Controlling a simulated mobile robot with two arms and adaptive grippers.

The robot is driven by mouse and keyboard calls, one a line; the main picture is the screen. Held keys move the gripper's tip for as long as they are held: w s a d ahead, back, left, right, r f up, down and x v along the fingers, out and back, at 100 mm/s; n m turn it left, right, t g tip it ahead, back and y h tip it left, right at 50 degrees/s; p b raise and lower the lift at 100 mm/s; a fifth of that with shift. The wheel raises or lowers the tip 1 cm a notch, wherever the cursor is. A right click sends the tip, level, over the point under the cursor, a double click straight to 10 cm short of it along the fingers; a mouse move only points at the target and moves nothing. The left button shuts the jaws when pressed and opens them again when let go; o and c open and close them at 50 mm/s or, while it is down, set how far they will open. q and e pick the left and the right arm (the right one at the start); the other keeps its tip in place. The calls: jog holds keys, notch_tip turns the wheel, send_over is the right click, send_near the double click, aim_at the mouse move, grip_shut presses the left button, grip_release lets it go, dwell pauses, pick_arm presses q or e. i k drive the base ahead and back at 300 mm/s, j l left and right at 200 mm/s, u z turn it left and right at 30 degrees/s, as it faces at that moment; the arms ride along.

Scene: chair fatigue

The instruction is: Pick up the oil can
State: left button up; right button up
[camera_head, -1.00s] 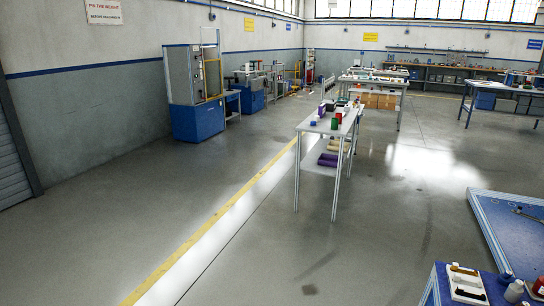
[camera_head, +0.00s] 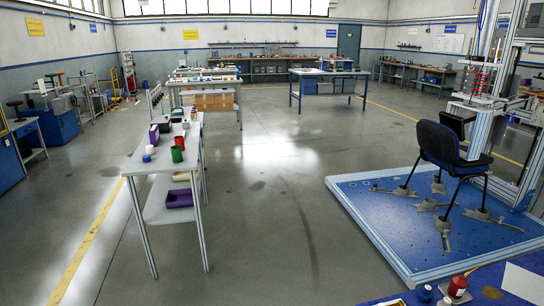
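A small red container (camera_head: 457,287) with a light top stands on the blue-topped table at the bottom right. A thin dark and yellowish part shows beside its top. It may be the oil can, but it is too small and too cut off to be sure. Neither of my grippers is in view.
The blue table (camera_head: 400,297) is cut by the bottom edge and also holds a small white-capped bottle (camera_head: 425,292). Behind it, a dark chair (camera_head: 450,152) stands on a blue platform (camera_head: 375,205). A narrow grey shelf table (camera_head: 140,165) holds cups and boxes. Open floor lies between.

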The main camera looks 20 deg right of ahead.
aim_at(458, 284)
jog(key=i+z, duration=0.3)
jog(key=i, duration=0.2)
jog(key=i+j+z, duration=0.25)
jog(key=i, duration=0.25)
jog(key=i+j+z, duration=0.3)
jog(key=i, duration=0.2)
jog(key=i+l, duration=0.05)
jog(key=l, duration=0.05)
